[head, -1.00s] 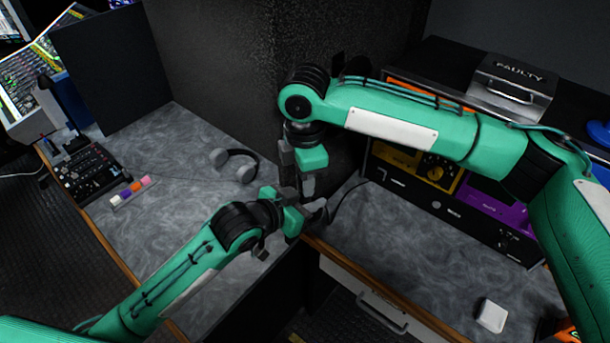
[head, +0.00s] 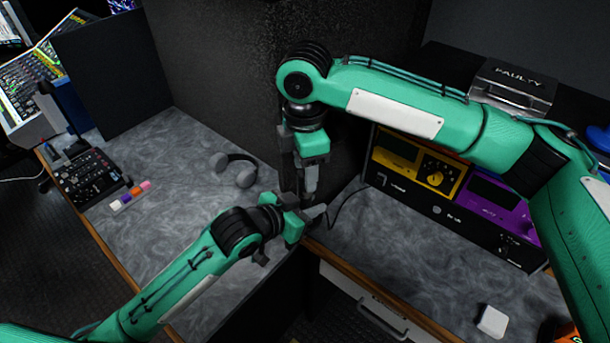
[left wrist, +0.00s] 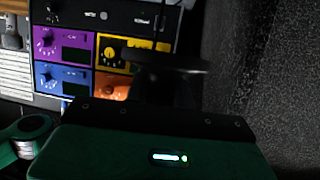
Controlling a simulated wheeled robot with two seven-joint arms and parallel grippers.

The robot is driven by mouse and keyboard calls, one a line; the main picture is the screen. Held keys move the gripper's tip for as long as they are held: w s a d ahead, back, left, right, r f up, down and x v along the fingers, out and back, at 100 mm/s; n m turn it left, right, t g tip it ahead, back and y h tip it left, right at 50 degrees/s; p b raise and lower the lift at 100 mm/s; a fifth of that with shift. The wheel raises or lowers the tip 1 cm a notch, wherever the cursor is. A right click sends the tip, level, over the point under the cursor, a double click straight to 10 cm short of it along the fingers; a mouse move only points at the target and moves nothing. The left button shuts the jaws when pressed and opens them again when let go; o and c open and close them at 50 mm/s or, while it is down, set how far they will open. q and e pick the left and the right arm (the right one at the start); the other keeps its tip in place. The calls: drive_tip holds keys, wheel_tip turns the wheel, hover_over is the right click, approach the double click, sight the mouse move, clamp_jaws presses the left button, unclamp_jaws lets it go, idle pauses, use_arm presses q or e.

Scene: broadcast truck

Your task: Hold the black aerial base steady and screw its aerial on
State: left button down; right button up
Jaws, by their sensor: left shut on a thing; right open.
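My left gripper (head: 314,216) is at the inner corner of the worktop, shut on a dark thing that I take to be the black aerial base. In the left wrist view the base (left wrist: 170,60) shows as a dark, blurred disc just beyond the gripper. In the head view the fingers and arms mostly hide it. A thin dark upright line rises above the disc in the wrist view; I cannot tell whether it is the aerial. My right gripper (head: 308,194) points down, open, directly above the left gripper, close to it. I see no aerial clearly in it.
A rack with yellow (head: 418,165) and purple (head: 502,206) modules stands at right. A dark partition (head: 220,70) rises behind the grippers. Grey headphones (head: 236,168) lie on the left worktop; a black cable (head: 345,203) and a white box (head: 492,321) lie on the right one.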

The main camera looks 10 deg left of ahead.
sight(304, 204)
drive_tip(key=shift+r, duration=0.1)
drive_tip(key=shift+c, duration=0.4)
drive_tip(key=shift+r+n, duration=0.5)
drive_tip(key=shift+n, duration=0.4)
wheel_tip(304, 204, up, 2)
drive_tip(key=n, duration=0.4)
drive_tip(key=shift+r+n, duration=0.2)
drive_tip(key=shift+n, duration=0.2)
drive_tip(key=shift+f, duration=0.1)
drive_tip(key=shift+f, duration=3.95)
drive_tip(key=shift+c, duration=0.4)
